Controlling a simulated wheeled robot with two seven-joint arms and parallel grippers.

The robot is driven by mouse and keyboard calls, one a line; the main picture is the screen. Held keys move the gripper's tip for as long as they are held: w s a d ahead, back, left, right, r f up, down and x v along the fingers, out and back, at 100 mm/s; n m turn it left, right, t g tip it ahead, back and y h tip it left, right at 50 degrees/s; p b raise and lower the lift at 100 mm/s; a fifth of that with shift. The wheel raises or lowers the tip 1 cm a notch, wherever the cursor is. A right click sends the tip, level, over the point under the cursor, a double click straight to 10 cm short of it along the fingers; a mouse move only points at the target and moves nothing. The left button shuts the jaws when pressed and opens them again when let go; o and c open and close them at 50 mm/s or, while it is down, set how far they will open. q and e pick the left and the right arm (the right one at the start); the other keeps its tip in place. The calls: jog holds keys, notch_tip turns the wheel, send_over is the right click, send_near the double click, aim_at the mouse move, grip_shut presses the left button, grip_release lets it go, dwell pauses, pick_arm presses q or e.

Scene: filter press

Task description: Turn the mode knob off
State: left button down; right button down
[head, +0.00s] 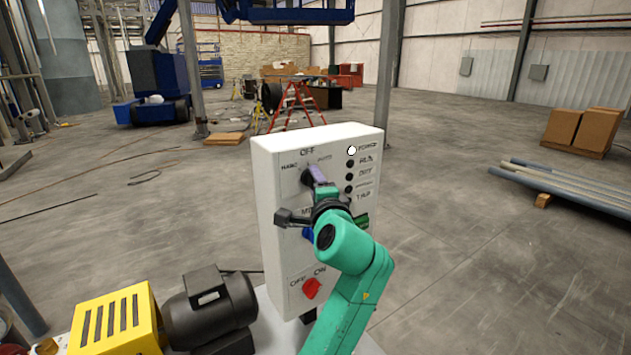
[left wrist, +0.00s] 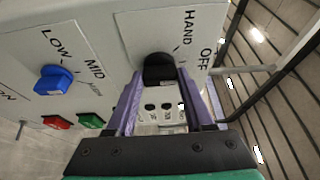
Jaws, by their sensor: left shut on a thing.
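The white control box (head: 268,215) stands upright in the middle of the head view. The black mode knob (left wrist: 160,68) sits on its face, near the labels HAND and OFF, in the left wrist view. My left gripper (head: 314,177) reaches the upper part of the box. In the left wrist view its purple fingers (left wrist: 160,80) lie on both sides of the knob, shut on it. The fingers cover most of the knob in the head view, and I cannot tell which label it points to. My right gripper is not in view.
Below are a blue knob (left wrist: 53,80) marked LOW and MID, a red button (left wrist: 57,122) and a green button (left wrist: 90,120). A red switch (head: 311,288) sits lower. The top indicator lamp (head: 351,150) is white. A yellow-black motor (head: 210,305) stands at left.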

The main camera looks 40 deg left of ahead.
pick_arm(q)
jog(key=shift+f, duration=0.1)
jog(key=shift+c, duration=1.4)
grip_release()
jog(key=b+v, duration=0.5)
jog(key=v, duration=0.9)
jog(key=shift+s+d, duration=0.2)
jog(key=shift+w, duration=0.1)
